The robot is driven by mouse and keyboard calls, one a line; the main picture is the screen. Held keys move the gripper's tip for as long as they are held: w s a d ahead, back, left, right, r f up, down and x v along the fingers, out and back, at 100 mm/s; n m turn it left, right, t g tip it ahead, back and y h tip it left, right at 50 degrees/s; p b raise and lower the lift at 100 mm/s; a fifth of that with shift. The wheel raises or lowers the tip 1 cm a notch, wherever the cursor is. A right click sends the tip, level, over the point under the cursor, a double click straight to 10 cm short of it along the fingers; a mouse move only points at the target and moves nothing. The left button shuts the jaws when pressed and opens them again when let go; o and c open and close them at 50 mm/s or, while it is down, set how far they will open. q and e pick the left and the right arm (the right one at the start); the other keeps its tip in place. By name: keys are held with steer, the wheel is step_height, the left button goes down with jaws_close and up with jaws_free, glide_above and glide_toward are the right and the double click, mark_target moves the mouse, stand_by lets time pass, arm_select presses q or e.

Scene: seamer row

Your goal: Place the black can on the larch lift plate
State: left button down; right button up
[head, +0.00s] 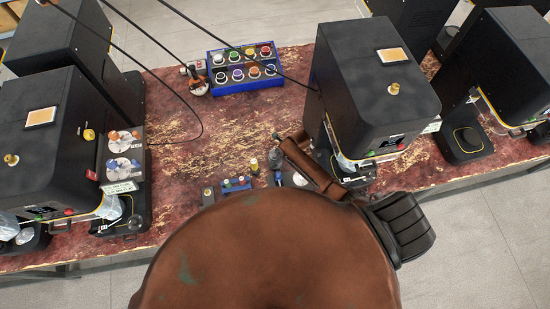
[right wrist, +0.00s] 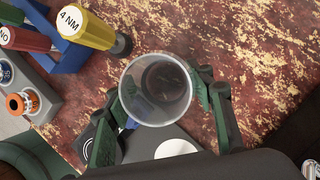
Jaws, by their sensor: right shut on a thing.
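My right gripper (right wrist: 170,95) is shut on an open-topped can (right wrist: 158,90), seen from above in the right wrist view. The can has a pale, see-through-looking rim and wall and a dark inside; its green fingers touch both sides. In the head view the right gripper (head: 276,160) is small, at the end of my brown arm, left of the middle seamer. Round lift plates show at the right seamer (head: 467,139) and the left seamer (head: 132,222). The middle seamer's plate is mostly hidden. Machine labels are too small to read, so I cannot tell which is larch. My left gripper is not in view.
A blue crate (head: 246,88) of coloured cans stands at the back.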

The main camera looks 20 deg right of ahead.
steer(key=shift+w, duration=0.1)
steer(key=shift+f, duration=0.2)
steer(key=o, duration=0.9)
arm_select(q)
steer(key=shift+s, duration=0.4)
arm_select(e)
steer(key=shift+o, duration=0.5)
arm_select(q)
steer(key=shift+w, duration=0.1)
